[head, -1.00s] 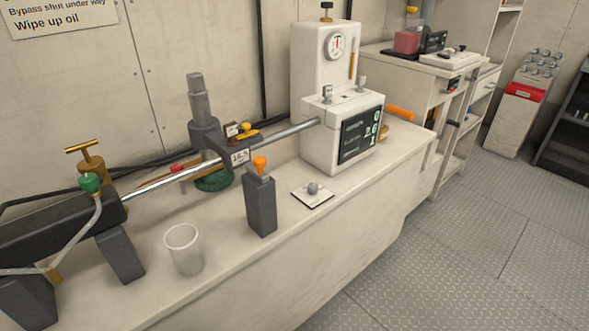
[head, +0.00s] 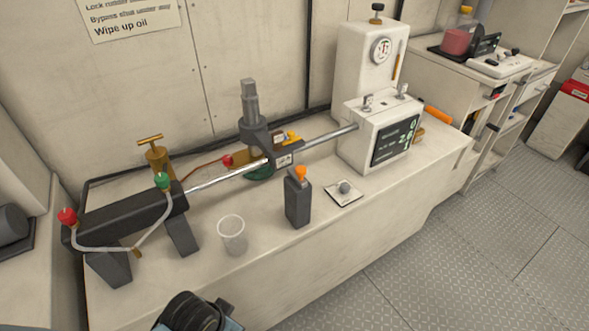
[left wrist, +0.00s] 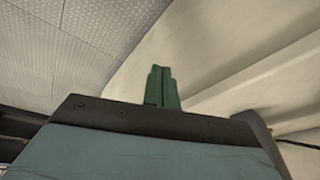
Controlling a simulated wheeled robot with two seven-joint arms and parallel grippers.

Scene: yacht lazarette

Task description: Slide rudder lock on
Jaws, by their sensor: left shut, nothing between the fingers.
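A bright steel rod (head: 227,176) runs from a dark cylinder (head: 125,220) on the bench to a dark grey bracket (head: 283,150) at the foot of an upright grey post (head: 250,105). A small yellow-topped piece (head: 292,137) sits on the bracket. I cannot tell for certain which part is the rudder lock. My left gripper (left wrist: 162,88) shows in the left wrist view as two green fingers, shut together and empty, with the pale bench side and floor beyond. It is not visible in the head view. My right gripper is in neither view.
On the bench stand a clear cup (head: 232,236), a dark bottle with an orange top (head: 298,203), a small plate with a grey knob (head: 343,194) and a white box with a screen (head: 370,140). A brass T-handle (head: 151,139) stands behind the cylinder. The floor (head: 440,255) is clear.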

